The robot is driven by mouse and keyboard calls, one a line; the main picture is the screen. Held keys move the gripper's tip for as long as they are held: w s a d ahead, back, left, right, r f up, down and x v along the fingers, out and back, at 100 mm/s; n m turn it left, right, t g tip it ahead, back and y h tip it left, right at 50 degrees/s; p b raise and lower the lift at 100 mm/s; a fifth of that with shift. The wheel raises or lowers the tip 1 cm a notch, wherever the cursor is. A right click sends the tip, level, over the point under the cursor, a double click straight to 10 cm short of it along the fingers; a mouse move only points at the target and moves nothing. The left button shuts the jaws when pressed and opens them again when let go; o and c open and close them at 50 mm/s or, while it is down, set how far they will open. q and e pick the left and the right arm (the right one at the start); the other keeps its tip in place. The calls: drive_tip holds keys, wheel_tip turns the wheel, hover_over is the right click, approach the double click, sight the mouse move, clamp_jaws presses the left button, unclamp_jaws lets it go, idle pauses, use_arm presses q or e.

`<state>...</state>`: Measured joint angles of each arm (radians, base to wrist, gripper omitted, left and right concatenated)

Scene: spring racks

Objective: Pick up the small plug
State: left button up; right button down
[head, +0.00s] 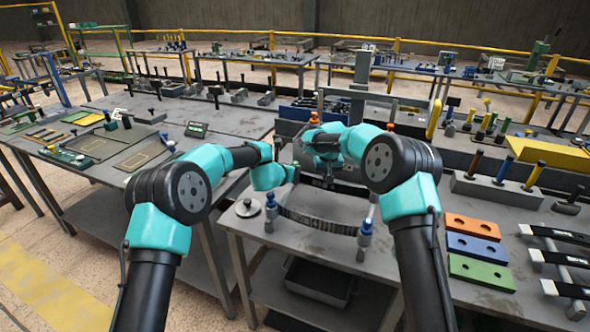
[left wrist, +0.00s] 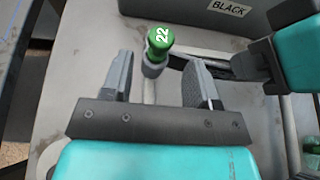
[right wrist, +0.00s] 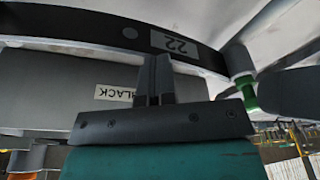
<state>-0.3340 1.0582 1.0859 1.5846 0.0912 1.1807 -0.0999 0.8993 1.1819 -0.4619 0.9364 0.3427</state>
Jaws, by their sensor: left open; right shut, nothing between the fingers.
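A small green plug (left wrist: 158,45) marked 22 stands in the left wrist view, on a grey shaft or base. My left gripper (left wrist: 160,62) is open, with one finger on each side of the plug, apart from it; its exact height over the plug is unclear. My right gripper (right wrist: 156,60) is shut and empty, close to a dark curved strip (right wrist: 110,28) labelled 22. A green piece (right wrist: 246,92) shows at the strip's right end in the right wrist view. In the head view my right gripper (head: 328,180) hangs over the bench, and my arms hide the green plug.
Blue-topped posts (head: 365,228) hold another curved strip (head: 318,222) at the bench front. A grey bin labelled BLACK (left wrist: 190,15) is close behind the left gripper. Orange, blue and green blocks (head: 472,226) lie to the right. A round metal piece (head: 248,207) sits at the left edge.

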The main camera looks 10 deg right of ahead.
use_arm(q)
drive_tip(key=shift+d, duration=0.1)
drive_tip(key=shift+x, duration=2.5)
drive_tip(key=shift+w+r, duration=0.1)
drive_tip(key=shift+r, duration=0.05)
clamp_jaws()
